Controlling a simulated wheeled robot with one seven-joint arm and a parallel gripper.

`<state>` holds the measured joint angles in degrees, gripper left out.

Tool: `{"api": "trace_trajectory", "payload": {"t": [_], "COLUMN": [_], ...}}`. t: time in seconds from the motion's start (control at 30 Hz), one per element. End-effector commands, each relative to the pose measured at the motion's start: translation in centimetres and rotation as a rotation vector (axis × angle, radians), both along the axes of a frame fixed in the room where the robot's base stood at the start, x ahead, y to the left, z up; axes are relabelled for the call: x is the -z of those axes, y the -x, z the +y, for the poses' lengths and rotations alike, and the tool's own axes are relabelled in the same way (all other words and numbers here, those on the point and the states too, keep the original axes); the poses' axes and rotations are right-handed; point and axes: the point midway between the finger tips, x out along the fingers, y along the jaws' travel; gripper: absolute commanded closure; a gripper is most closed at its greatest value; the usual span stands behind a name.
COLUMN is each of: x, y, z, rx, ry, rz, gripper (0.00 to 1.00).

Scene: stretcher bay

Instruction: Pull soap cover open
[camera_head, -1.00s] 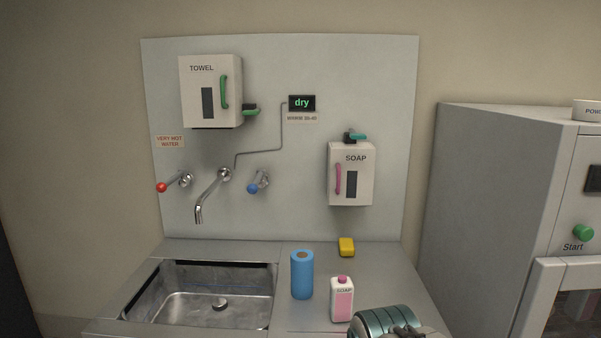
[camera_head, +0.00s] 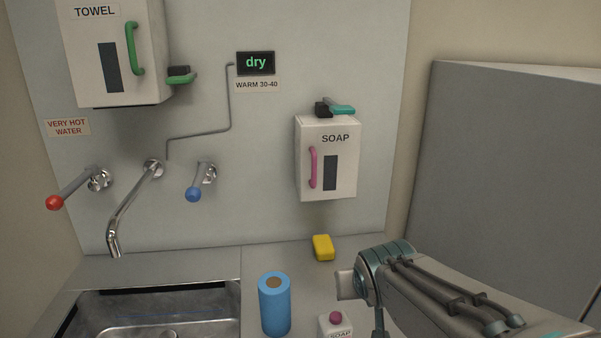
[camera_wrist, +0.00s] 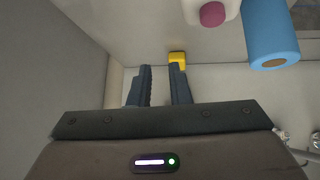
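The soap box (camera_head: 343,160) is a white wall-mounted box labelled SOAP, right of centre in the head view. Its front cover looks shut. A pink vertical handle (camera_head: 312,167) is on the cover's left, beside a dark window. A black and teal latch (camera_head: 336,108) sits on top of the box. My gripper (camera_wrist: 160,70) shows in the wrist view with its two dark fingers apart and nothing between them. In the head view only my arm shows, low on the right, below the soap box; the fingers are not seen there. The soap box is not recognisable in the wrist view.
On the counter are a yellow sponge (camera_head: 323,247), a blue roll (camera_head: 274,305) and a soap bottle (camera_head: 336,326). Left are the sink (camera_head: 150,318), the faucet (camera_head: 128,205) and the towel box (camera_head: 112,50). A grey cabinet (camera_head: 510,170) stands on the right.

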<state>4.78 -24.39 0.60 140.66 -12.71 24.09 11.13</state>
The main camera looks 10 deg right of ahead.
Motion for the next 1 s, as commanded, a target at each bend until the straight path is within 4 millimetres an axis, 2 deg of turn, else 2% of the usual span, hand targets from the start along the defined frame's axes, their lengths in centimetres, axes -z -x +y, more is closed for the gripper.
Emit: {"api": "trace_trajectory", "payload": {"t": [0.03, 0.1, 0.2, 0.33, 0.43, 0.6, 0.83, 1.0], "x": [-0.6, -2.2, -4.6, -7.6, -9.4, -11.4, -12.2, -12.1], "y": [-1.9, -4.3, -7.4, -10.4, -11.8, -12.7, -13.4, -15.5], "z": [-0.8, -1.4, -1.7, -1.1, -0.2, 1.2, 2.0, 2.5], "rx": [0.007, -0.002, -0.037, -0.118, -0.19, -0.291, -0.337, -0.336], "ry": [0.014, 0.026, 0.028, 0.004, -0.028, -0.082, -0.109, -0.11], "rz": [-0.083, -0.21, -0.384, -0.585, -0.703, -0.825, -0.87, -0.867], "gripper": [0.83, 0.83, 0.83, 0.83, 0.83, 0.83, 0.83, 0.83]}}
